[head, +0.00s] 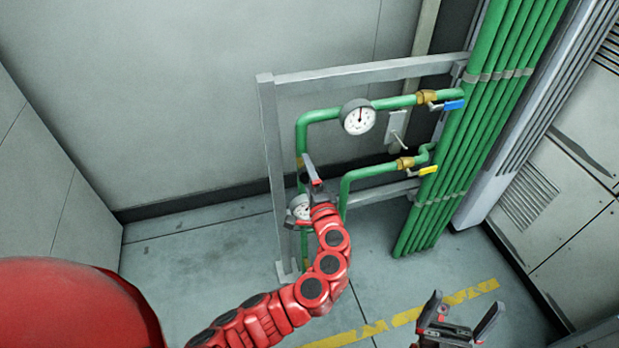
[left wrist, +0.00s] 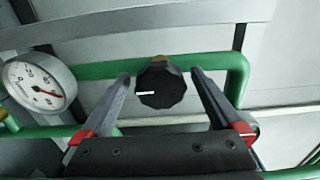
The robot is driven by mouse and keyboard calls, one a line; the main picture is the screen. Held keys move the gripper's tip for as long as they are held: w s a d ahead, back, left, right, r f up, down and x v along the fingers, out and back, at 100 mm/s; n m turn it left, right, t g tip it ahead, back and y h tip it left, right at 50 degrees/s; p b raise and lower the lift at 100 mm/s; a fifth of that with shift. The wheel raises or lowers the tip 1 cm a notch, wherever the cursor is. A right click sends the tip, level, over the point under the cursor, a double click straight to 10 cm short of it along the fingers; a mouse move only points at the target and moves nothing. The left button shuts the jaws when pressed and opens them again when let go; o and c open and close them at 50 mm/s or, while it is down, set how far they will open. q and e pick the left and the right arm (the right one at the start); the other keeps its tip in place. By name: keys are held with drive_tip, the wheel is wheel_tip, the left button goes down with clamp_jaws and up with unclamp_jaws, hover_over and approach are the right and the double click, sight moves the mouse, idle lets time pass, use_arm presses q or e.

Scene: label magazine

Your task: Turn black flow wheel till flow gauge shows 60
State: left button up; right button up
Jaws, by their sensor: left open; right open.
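The black flow wheel (left wrist: 161,86) is in the left wrist view, faceted, with a short white mark on its face. My left gripper (left wrist: 160,75) is open, with one finger on each side of the wheel and gaps showing. In the head view my left gripper (head: 311,172) is at the left vertical pipe and mostly hides the wheel. A white gauge (left wrist: 38,84) with a red needle is left of the wheel in the wrist view; its exact reading is too small to tell. In the head view a lower gauge (head: 300,207) is partly covered by my arm. My right gripper (head: 467,303) is open and empty.
An upper gauge (head: 358,117) sits on the green pipe. A blue-handled valve (head: 452,105) and a yellow-handled valve (head: 428,170) are to its right. A grey frame (head: 271,165) surrounds the pipework. Several green pipes (head: 470,140) rise at the right. The floor at left is clear.

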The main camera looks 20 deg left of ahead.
use_arm(q)
drive_tip(key=b+v, duration=0.1)
drive_tip(key=v, duration=1.6)
drive_tip(key=shift+s+d+b, duration=0.2)
drive_tip(key=shift+b, duration=0.2)
